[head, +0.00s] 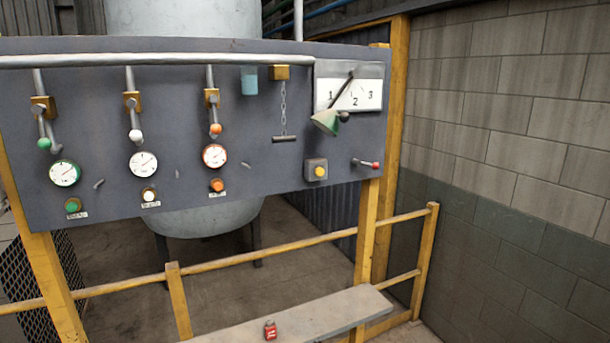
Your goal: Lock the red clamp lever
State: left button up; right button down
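A short metal lever with a red tip (375,165) sticks out at the lower right of the dark grey panel (120,210), in the head view. It points to the right and slightly down, and its grey pivot end is at its left. It is the only lever with a red end that I see. I cannot tell from its pose whether it is locked. Neither of my grippers is in view.
The panel carries valves with green, white and orange knobs, gauges, a yellow button box (316,169) and a numbered dial (366,90). A small red object (270,330) sits on a grey bench (335,312). Yellow rails (300,242) stand below. A block wall (540,130) is at right.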

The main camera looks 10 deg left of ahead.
aim_at(375, 165)
jog(key=u, duration=0.2)
jog(key=k, duration=0.4)
jog(key=u, duration=0.75)
jog(key=i, duration=1.3)
jog(key=z, duration=0.2)
